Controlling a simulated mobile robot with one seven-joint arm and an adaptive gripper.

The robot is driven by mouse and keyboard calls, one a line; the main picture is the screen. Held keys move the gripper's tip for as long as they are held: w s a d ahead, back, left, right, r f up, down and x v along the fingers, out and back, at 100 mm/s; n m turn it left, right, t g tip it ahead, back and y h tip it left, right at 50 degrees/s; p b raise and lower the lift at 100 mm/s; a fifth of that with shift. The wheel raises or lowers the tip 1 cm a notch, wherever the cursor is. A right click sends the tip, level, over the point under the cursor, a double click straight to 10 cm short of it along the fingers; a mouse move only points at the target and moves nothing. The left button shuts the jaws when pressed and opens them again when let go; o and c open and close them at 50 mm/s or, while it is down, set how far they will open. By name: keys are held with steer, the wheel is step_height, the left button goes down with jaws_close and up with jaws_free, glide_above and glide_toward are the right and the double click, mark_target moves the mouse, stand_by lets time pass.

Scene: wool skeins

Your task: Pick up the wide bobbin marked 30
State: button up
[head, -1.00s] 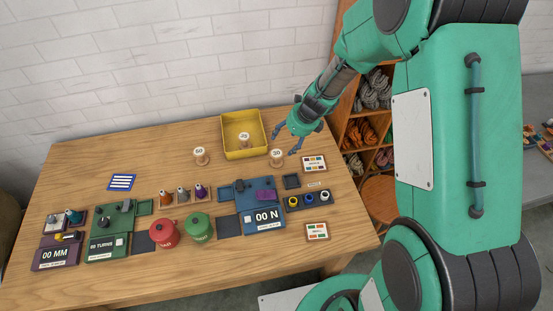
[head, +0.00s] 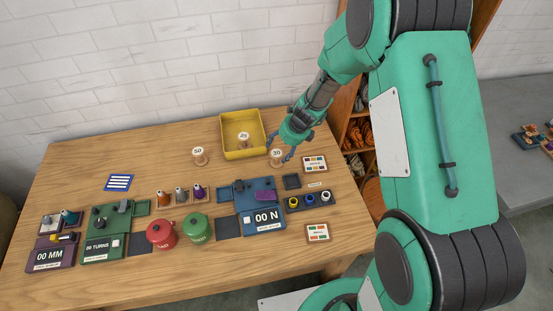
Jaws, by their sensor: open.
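The wide bobbin marked 30 (head: 276,158) stands upright on the wooden table, to the right of the yellow tray. My gripper (head: 283,149) is open and reaches down right at this bobbin, with its fingers near its top and right side. I cannot tell whether the fingers touch it. Another bobbin, marked 50 (head: 199,156), stands on the table left of the tray. A third bobbin (head: 243,139) stands inside the yellow tray (head: 228,119); its mark is too small to read surely.
A blue device reading 00 N (head: 265,217), a green one reading 00 TURNS (head: 98,245) and a purple one (head: 49,256) line the table. Bare wood lies around the bobbin marked 50.

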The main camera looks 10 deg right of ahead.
mark_target(277, 153)
steer(key=shift+b+x, duration=1.1)
steer(key=shift+x, duration=1.45)
steer(key=shift+s+a, duration=0.1)
steer(key=shift+s, duration=0.05)
steer(key=c, duration=1.2)
